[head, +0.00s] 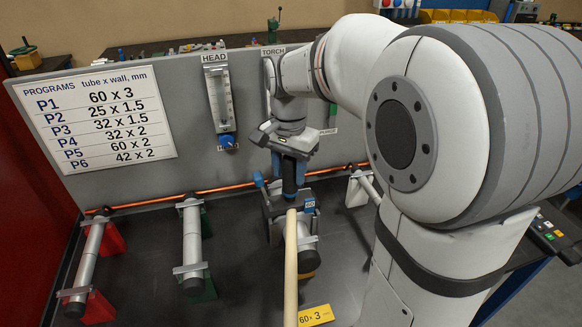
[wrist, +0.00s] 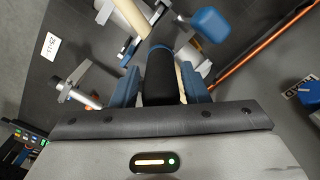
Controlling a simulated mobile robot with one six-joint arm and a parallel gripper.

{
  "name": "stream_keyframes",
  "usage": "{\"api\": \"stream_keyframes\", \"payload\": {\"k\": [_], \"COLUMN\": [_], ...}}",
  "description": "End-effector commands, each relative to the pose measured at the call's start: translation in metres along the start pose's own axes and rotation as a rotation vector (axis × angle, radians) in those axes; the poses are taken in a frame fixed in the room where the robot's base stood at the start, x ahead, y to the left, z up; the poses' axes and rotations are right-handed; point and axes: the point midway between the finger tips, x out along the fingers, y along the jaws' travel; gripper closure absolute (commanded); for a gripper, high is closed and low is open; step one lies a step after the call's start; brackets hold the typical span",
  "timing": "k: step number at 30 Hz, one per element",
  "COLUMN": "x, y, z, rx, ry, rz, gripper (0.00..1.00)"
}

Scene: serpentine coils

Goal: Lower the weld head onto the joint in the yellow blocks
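My gripper (head: 290,172) points down over the middle tube. In the wrist view, its blue fingers (wrist: 160,88) are shut on the black handle of the weld head (wrist: 160,72). In the head view the dark weld head (head: 290,188) has blue parts at its sides and is upright over the tube joint. The middle tube (head: 303,245) lies in blocks, with a yellow block (head: 307,275) showing below it. The arm, weld head and a cream hose hide much of the joint. I cannot tell whether the weld head touches the tube.
A yellow "60 x 3" tag (head: 316,315) lies in front. Tubes in red blocks (head: 98,306) and green blocks (head: 207,288) stand to the left.

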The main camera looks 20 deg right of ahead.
Motion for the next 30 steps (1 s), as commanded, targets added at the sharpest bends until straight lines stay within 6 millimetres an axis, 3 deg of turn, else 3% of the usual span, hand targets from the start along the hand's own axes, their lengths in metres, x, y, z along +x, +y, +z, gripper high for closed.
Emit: {"api": "stream_keyframes", "payload": {"k": [6, 14, 24, 30], "x": [0.0, -0.002, -0.056, -0.075], "y": [0.0, 0.0, 0.0, 0.002], "z": [0.0, 0.0, 0.0, 0.002], "rx": [0.0, 0.0, 0.0, -0.009], "ry": [-0.001, -0.002, 0.001, 0.002], "rz": [0.0, 0.002, -0.002, -0.003], "gripper": [0.43, 0.43, 0.43, 0.43]}}
